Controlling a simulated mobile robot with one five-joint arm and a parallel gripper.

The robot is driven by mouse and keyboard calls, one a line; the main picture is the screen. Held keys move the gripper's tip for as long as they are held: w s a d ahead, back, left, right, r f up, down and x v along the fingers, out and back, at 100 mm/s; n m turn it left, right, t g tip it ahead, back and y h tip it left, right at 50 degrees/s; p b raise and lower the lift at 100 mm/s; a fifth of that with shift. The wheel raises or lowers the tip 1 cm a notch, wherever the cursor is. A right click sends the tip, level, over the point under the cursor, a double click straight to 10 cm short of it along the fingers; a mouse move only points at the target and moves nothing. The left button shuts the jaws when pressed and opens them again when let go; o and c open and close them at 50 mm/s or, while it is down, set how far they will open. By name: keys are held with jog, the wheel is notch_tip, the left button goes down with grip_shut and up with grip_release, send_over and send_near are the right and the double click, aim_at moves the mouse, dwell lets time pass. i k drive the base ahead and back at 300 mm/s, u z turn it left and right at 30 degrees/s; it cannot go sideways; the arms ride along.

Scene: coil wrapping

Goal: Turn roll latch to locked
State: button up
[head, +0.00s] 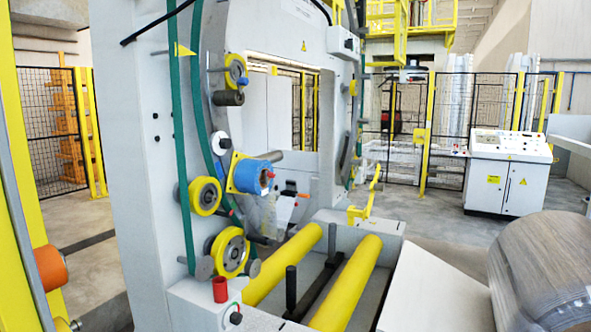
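A blue roll (250,177) sits against a yellow plate (231,172) on the ring of the large white wrapping machine (150,190). A small red part (269,174) shows at the front end of the roll; it may be the roll latch, but it is too small to tell whether it is locked. A small orange-tipped part (291,194) shows to the right below the roll. My gripper is not in view.
Yellow rollers (347,283) lie at the machine's foot, beside a red cylinder (220,289). A large wrapped coil (545,270) stands at the lower right. A control console (508,172) stands behind, before mesh fencing. Open floor shows between the machine and console.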

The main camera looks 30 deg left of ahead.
aim_at(268, 175)
jog(key=z, duration=0.05)
jog(key=i, duration=0.8)
jog(key=u, duration=2.6)
jog(key=i, duration=1.05)
jog(key=z, duration=0.05)
